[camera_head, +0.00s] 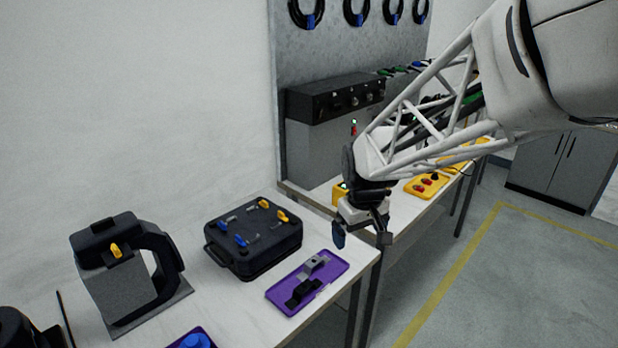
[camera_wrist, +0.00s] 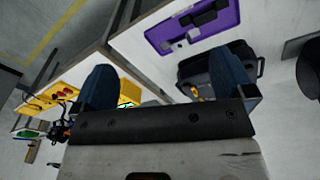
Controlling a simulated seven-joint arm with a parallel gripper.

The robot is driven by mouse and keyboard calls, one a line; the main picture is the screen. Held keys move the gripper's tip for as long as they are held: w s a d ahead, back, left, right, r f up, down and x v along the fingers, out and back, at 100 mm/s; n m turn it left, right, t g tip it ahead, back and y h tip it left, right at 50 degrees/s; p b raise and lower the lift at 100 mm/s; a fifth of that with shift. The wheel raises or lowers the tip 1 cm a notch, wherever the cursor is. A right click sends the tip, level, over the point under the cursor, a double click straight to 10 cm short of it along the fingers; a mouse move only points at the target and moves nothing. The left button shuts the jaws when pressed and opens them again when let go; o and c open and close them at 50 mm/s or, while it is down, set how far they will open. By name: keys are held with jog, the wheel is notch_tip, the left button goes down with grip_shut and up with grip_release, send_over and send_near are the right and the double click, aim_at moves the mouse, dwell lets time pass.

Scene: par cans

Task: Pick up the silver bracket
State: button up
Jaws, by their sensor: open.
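The silver bracket (camera_head: 314,264) lies on a purple tray (camera_head: 335,278) near the right front of the white table. A black bracket (camera_head: 302,291) lies beside it on the same tray. My gripper (camera_head: 361,232) hangs in the air to the right of and above the tray, its fingers apart with nothing between them. In the wrist view the blue fingertips of my gripper (camera_wrist: 166,82) are spread wide. The tray (camera_wrist: 228,14) shows beyond them at the top, with a small silver piece (camera_wrist: 193,34), likely the silver bracket.
A black case (camera_head: 250,250) with blue and yellow clips stands left of the tray. A grey and black clamp-like device (camera_head: 120,270) stands further left. A second table behind holds a yellow box (camera_head: 427,186) with red knobs. A blue object (camera_head: 196,341) sits at the bottom edge.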

jog(key=w+a+f+n, duration=0.2)
jog(key=w+a+f, duration=0.2)
jog(key=w+f, duration=0.35)
jog(key=n+g, duration=0.1)
jog(key=n, duration=0.1)
send_over(314, 261)
notch_tip(314, 261, down, 9)
jog(key=shift+a+f, duration=0.1)
jog(key=shift+f, duration=0.1)
jog(key=shift+f, duration=1.3)
jog(key=shift+f, duration=2.6)
jog(key=c, duration=1.1)
